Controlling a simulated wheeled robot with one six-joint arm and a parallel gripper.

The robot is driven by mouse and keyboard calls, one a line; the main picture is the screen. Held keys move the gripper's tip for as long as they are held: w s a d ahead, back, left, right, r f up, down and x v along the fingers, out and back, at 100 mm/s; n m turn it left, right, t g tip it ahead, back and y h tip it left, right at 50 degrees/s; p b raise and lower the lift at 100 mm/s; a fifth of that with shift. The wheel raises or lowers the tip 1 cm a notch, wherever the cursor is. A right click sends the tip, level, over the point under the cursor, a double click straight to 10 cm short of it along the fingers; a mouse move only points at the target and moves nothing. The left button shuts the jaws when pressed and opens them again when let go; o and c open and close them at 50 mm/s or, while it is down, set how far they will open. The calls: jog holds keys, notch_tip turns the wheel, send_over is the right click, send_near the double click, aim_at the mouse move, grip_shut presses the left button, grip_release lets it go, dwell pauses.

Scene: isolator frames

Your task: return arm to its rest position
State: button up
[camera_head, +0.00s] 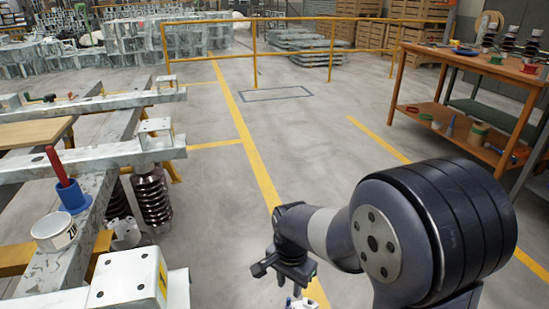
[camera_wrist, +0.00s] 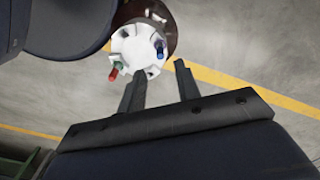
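My arm reaches in from the lower right of the head view, bent, with my gripper (camera_head: 276,277) low over the floor near the bottom centre. In the wrist view the two dark fingers of my gripper (camera_wrist: 160,68) stand apart with nothing held between them. Beyond the fingertips is a white round metal cap (camera_wrist: 136,46) on a brown body, with small red, green and blue pieces on it. A small white part with blue shows at the bottom edge of the head view, below my gripper; most of it is cut off.
A steel frame (camera_head: 95,150) stands at left, bearing a white tub (camera_head: 54,231) and a blue cup (camera_head: 73,196) with a red-handled tool. Brown ribbed insulators (camera_head: 152,197) are under it. A wooden workbench (camera_head: 440,110) stands at right. Yellow railing (camera_head: 210,20) crosses behind. The middle floor is clear.

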aim_at(289, 299)
notch_tip(289, 299, up, 4)
jog(key=p, duration=0.1)
notch_tip(289, 299, down, 13)
jog(key=b, duration=0.5)
jog(key=shift+r, duration=0.15)
notch_tip(289, 299, up, 11)
jog(key=p, duration=0.5)
jog(key=shift+r, duration=0.15)
jog(key=w+d+r+n+p, duration=0.3)
jog(key=d+r+p, duration=0.2)
jog(key=p, duration=0.8)
jog(key=w+d+r+n+p, duration=0.3)
jog(key=d+r+p, duration=0.3)
jog(key=r+p, duration=0.5)
jog(key=shift+w+d+r+n+p, duration=0.25)
jog(key=shift+n+p, duration=0.45)
jog(key=shift+p, duration=0.95)
jog(key=shift+s+a+r, duration=0.1)
